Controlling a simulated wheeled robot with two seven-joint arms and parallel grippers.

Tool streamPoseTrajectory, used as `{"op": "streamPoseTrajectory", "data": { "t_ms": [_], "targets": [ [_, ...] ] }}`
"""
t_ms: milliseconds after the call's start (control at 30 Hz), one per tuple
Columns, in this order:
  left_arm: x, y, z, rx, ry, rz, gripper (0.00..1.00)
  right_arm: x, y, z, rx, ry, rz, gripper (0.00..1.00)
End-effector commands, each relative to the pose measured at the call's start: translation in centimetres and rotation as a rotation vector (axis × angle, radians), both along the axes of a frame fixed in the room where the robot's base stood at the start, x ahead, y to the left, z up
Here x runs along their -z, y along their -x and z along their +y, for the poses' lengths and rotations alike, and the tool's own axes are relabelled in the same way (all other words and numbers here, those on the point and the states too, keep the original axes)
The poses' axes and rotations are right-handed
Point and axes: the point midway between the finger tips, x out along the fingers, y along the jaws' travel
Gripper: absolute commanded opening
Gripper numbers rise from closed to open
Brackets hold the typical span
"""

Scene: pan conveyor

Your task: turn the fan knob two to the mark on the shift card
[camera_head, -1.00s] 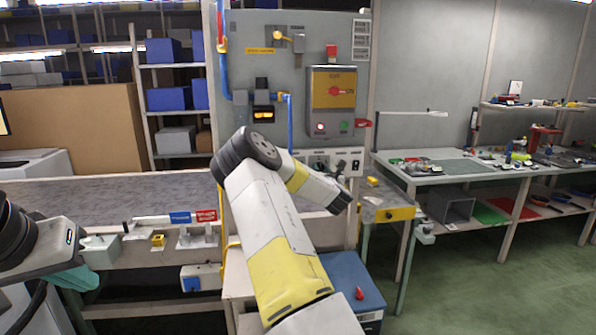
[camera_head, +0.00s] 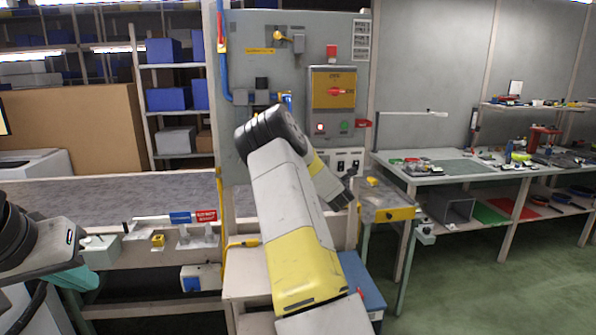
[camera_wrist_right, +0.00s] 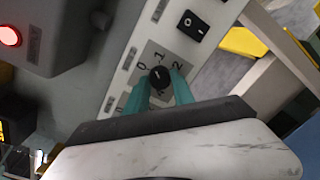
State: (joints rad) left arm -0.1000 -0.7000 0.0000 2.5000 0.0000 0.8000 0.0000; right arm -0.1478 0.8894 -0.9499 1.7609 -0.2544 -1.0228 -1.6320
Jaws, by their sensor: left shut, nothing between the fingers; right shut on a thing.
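In the right wrist view a black round knob (camera_wrist_right: 159,77) sits on a grey plate (camera_wrist_right: 150,50) with printed marks 0, 1 and 2 around it. The teal fingers of my right gripper (camera_wrist_right: 160,80) are shut on this knob, one on each side. Its pointer is too small to read. In the head view my right arm hides the knob and gripper. A white printed card (camera_head: 361,40) hangs at the panel's upper right; its text is unreadable, so I cannot tell if it is the shift card. My left gripper (camera_head: 76,281), teal-fingered, is shut and empty at lower left.
A black rocker switch (camera_wrist_right: 192,26) is close to the knob on the same strip. Above the strip is a grey box with a yellow plate and red handle (camera_head: 337,91) and a lit red lamp (camera_head: 319,127). A blue cabinet (camera_head: 362,285) stands below.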

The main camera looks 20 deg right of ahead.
Motion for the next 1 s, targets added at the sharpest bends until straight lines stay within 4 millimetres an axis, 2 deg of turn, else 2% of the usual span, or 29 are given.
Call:
{"op": "streamPoseTrajectory", "data": {
  "t_ms": [1000],
  "targets": [
    [0.0, 0.0, 0.0, 0.0, 0.0, 0.0, 0.0, -0.03, 0.12, -0.25, 0.002, -0.939, -0.224, 0.0]
  ]
}}
